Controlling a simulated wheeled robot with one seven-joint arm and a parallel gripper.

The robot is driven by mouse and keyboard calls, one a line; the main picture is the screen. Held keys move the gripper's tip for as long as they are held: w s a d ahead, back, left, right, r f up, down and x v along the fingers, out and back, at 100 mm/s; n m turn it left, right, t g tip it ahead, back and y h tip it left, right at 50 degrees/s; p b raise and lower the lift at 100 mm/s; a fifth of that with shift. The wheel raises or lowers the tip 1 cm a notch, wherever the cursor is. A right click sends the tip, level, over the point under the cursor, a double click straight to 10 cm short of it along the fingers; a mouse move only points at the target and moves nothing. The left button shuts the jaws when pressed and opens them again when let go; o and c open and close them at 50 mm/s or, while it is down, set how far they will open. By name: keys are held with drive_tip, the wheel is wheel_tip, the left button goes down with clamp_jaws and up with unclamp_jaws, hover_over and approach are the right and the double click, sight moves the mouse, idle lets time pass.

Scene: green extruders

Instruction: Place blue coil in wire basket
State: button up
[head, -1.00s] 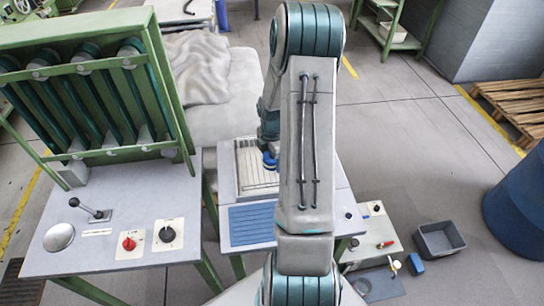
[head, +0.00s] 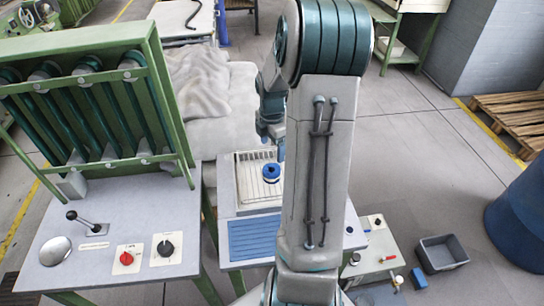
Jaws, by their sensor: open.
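The blue coil (head: 271,171) is a small ring with a dark centre. It rests in the wire basket (head: 243,190), a pale shallow tray with ribs, on the small table in the middle of the head view. My gripper (head: 275,142) shows partly behind my arm, above and beyond the coil. It looks apart from the coil and empty, though its fingertips are mostly hidden.
A blue slatted mat (head: 254,238) lies in front of the basket. A green machine (head: 95,110) with a control panel stands at left. A grey bin (head: 441,252) and a blue drum (head: 520,215) are on the floor at right.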

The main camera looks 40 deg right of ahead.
drive_tip(key=s+a+r+m+t+h, duration=0.1)
drive_tip(key=s+a+r+m, duration=0.25)
drive_tip(key=a+r, duration=0.2)
drive_tip(key=s+a+r+m, duration=0.2)
drive_tip(key=a+r+m, duration=0.25)
drive_tip(key=a, duration=0.25)
drive_tip(key=s+a+r+m+t+y, duration=0.1)
drive_tip(key=s+a+r+m, duration=0.3)
drive_tip(key=s+a+m, duration=0.5)
drive_tip(key=s+t, duration=0.1)
drive_tip(key=s, duration=0.1)
drive_tip(key=shift+s+a+r+t, duration=0.2)
drive_tip(key=shift+s+a+t, duration=0.1)
drive_tip(key=shift+a, duration=0.05)
